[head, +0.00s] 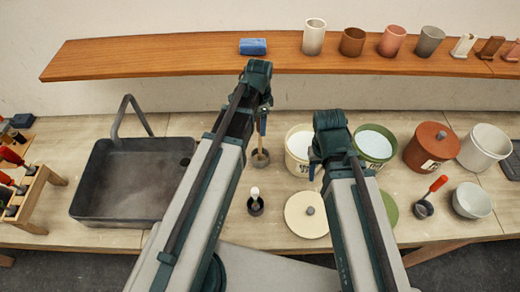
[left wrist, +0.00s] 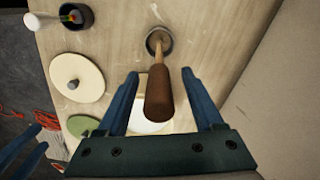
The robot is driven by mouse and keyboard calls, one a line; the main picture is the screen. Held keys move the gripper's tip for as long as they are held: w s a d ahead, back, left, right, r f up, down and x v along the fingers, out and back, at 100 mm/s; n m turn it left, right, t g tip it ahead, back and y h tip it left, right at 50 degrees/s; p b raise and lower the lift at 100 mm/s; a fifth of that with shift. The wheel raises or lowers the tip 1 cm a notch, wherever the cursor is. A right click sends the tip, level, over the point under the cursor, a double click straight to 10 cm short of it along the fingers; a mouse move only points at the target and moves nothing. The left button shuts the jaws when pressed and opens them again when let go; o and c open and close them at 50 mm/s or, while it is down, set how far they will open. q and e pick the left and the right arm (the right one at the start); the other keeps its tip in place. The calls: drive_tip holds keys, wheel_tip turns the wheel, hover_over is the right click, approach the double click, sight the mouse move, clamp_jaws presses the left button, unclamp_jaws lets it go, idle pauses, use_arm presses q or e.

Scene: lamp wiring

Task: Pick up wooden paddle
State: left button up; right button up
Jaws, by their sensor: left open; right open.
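The wooden paddle (left wrist: 159,95) stands upright in a small grey cup (left wrist: 159,40) on the table, its brown handle pointing up toward the left wrist camera. In the head view the paddle (head: 261,127) shows below my left gripper, partly hidden by it, with the cup (head: 260,159) at its foot. My left gripper (left wrist: 158,76) is open, with one blue finger on each side of the handle; contact is not visible. My right gripper (head: 314,168) is open and empty, above the white-rimmed tub.
A grey sink (head: 128,180) with a tap lies left of the paddle. A dark cup with a white-tipped tool (head: 255,203) and a round cream lid (head: 306,214) are nearer. Tubs (head: 300,145) stand to the right. A wooden shelf (head: 180,55) hangs behind.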

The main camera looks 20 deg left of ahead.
sight(260, 140)
use_arm(q)
wheel_tip(260, 140, down, 3)
drive_tip(key=shift+s+f+b, duration=0.1)
drive_tip(key=shift+b, duration=0.95)
use_arm(e)
wheel_tip(260, 140, down, 3)
drive_tip(key=shift+r, duration=0.1)
use_arm(q)
drive_tip(key=shift+c, duration=0.2)
clamp_jaws()
